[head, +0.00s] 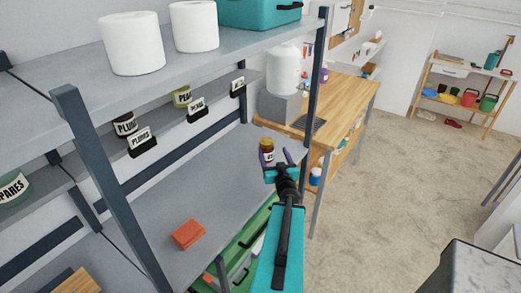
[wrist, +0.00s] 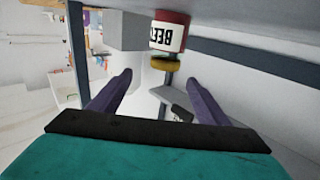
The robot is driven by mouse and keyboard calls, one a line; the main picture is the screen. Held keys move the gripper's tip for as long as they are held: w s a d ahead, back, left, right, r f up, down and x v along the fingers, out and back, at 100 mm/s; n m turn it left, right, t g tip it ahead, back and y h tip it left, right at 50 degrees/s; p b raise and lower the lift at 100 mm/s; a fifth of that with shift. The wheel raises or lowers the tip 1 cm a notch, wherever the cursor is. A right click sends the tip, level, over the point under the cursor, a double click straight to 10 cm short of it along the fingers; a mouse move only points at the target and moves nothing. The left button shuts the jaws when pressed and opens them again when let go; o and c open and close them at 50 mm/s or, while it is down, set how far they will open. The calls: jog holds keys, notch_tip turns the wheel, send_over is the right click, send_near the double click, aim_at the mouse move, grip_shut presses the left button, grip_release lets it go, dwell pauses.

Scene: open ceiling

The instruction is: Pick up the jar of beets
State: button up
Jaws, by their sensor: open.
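The jar of beets (head: 266,146) is a small dark-red jar with a white label and a gold-brown lid. It stands on the grey middle shelf (head: 190,190) near the right post. In the wrist view the jar (wrist: 170,32) appears upside down at the top, its label partly readable as "BEE". My gripper (head: 276,157) has its two purple fingers spread, with nothing between them. In the wrist view the jar lies beyond the fingertips (wrist: 158,79), apart from them. In the head view the left finger overlaps the jar's lower part.
A dark upright post (head: 315,80) stands right of the jar. A narrow upper ledge holds a plums jar (head: 125,124), other jars and name tags. An orange block (head: 187,234) lies on the middle shelf. A wooden counter (head: 340,100) stands behind; open floor lies right.

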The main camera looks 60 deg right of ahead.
aim_at(267, 142)
jog(key=shift+w+a, duration=0.15)
jog(key=shift+w, duration=0.1)
jog(key=shift+w+f+b, duration=0.25)
jog(key=shift+w+b, duration=0.1)
jog(key=shift+b, duration=0.8)
jog(key=b+x, duration=0.2)
jog(key=b, duration=0.5)
jog(key=shift+d, duration=0.2)
jog(key=shift+w+d+r, duration=0.25)
jog(key=shift+w+d, duration=0.15)
jog(key=shift+d, duration=0.1)
jog(key=shift+p+x, duration=0.3)
jog(key=shift+x, duration=2)
jog(key=shift+w, duration=0.1)
jog(key=shift+p+x, duration=0.45)
jog(key=shift+x, duration=2.05)
jog(key=shift+a+f, duration=0.1)
jog(key=shift+f, duration=0.1)
jog(key=shift+w, duration=0.1)
jog(key=c, duration=1.6)
